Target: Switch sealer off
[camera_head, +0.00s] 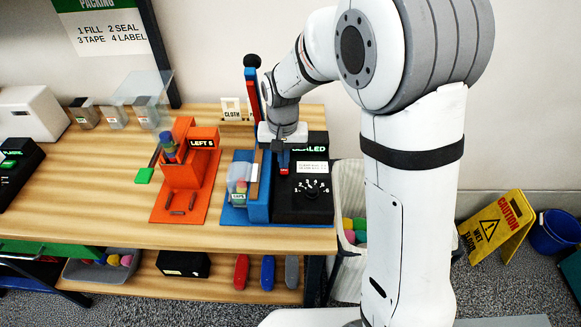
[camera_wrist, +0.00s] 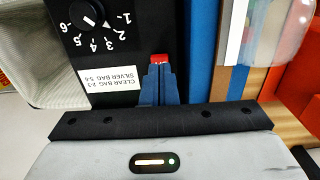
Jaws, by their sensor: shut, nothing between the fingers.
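The sealer is a blue press with a black control box (camera_head: 318,212) on the right side of the wooden table. Its red switch (camera_wrist: 159,58) shows at my fingertips in the wrist view and as a small red spot (camera_head: 284,171) in the head view. My gripper (camera_wrist: 158,68) is shut and empty, its blue fingers pointing at the switch. They touch it or are very close; I cannot tell which. The fingers partly hide the switch, so its position is unclear. A black dial (camera_wrist: 88,14) numbered 1 to 6 and a white bag label (camera_wrist: 110,82) lie beside it.
A raised lever with a black ball (camera_head: 252,61) stands behind the sealer, close to my wrist. A clear container (camera_head: 238,182) is at its left front. An orange station (camera_head: 183,168) stands further left. A pale bin (camera_head: 348,180) is right of the table.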

